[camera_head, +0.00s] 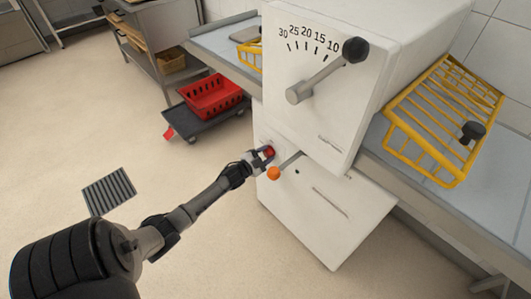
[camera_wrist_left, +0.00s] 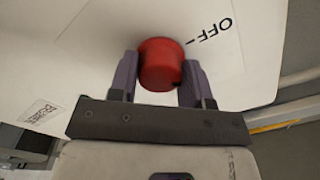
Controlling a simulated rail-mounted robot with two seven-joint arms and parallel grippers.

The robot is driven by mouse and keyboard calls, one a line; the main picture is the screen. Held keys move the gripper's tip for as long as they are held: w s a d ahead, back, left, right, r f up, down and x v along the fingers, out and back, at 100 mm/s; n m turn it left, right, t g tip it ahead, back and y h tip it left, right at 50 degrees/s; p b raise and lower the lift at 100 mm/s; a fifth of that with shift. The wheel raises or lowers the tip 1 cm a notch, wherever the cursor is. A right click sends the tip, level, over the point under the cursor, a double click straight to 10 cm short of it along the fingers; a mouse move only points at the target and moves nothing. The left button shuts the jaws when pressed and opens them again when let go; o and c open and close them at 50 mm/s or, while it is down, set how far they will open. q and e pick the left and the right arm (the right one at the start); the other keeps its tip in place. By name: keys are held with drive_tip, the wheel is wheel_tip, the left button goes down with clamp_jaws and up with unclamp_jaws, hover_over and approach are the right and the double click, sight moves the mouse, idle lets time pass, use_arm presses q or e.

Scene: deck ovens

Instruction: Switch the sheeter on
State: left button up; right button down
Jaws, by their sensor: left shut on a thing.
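The sheeter (camera_head: 318,90) is a large white machine with a numbered dial scale and a dark-knobbed lever on its upper face. A red knob (camera_head: 269,151) sits low on its left side. In the left wrist view the red knob (camera_wrist_left: 160,65) stands beside a label reading "OFF" with a small mark. My left gripper (camera_head: 264,156) has its fingers on either side of the red knob, shut on it; the left wrist view shows the same fingers (camera_wrist_left: 160,80). An orange ball-ended lever (camera_head: 274,173) is just right of the gripper. My right gripper is in neither view.
Yellow wire guards (camera_head: 440,120) stand over the sheeter's right table. A red crate (camera_head: 212,97) rests on a low dark dolly (camera_head: 207,121) behind my left arm. A floor drain grate (camera_head: 109,191) lies at the left, with open floor around it.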

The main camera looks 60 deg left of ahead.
use_arm(q)
drive_tip(key=m, duration=0.5)
drive_tip(key=shift+m, duration=2.2)
drive_tip(key=o, duration=0.9)
drive_tip(key=shift+s, duration=0.15)
